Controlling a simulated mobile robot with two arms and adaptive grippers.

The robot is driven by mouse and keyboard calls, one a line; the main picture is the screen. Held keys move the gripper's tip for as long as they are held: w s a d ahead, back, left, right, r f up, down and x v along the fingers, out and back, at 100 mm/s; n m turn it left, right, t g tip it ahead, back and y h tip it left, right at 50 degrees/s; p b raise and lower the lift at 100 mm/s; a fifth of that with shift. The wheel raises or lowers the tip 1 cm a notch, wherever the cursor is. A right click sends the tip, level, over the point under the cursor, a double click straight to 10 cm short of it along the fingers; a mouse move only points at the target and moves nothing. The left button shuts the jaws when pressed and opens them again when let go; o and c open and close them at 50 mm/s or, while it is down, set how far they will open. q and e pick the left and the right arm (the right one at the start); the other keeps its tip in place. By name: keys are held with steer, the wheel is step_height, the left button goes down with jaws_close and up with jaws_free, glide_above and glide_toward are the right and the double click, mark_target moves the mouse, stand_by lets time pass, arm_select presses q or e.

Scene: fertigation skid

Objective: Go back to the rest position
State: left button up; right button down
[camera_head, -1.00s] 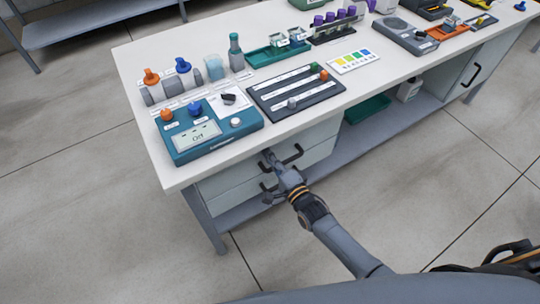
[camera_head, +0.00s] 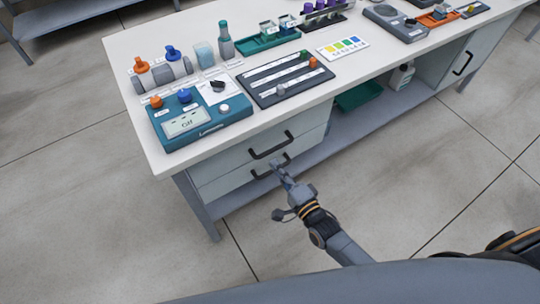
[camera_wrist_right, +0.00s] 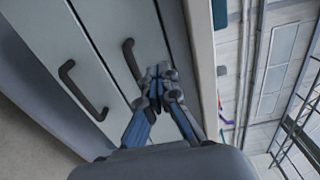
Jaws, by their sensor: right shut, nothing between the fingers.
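My right gripper (camera_head: 279,172) is low in front of the bench's drawers in the head view, close to the lower drawer handle. It is shut and empty. In the right wrist view the closed fingertips (camera_wrist_right: 158,78) show in front of the drawer fronts, near a dark handle (camera_wrist_right: 132,62). I cannot tell whether they touch the handle. My left gripper is not in view.
The white bench (camera_head: 165,160) carries a teal meter (camera_head: 200,122), a dark slider panel (camera_head: 285,78), a colour chart (camera_head: 343,48) and several bottles. The two drawers have an upper handle (camera_head: 270,146) and a lower handle (camera_head: 272,167). Open floor lies in front.

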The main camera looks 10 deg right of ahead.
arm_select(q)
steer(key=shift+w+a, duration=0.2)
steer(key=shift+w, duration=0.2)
arm_select(e)
steer(key=v, duration=0.3)
steer(key=shift+s+d, duration=0.15)
steer(key=shift+s, duration=0.15)
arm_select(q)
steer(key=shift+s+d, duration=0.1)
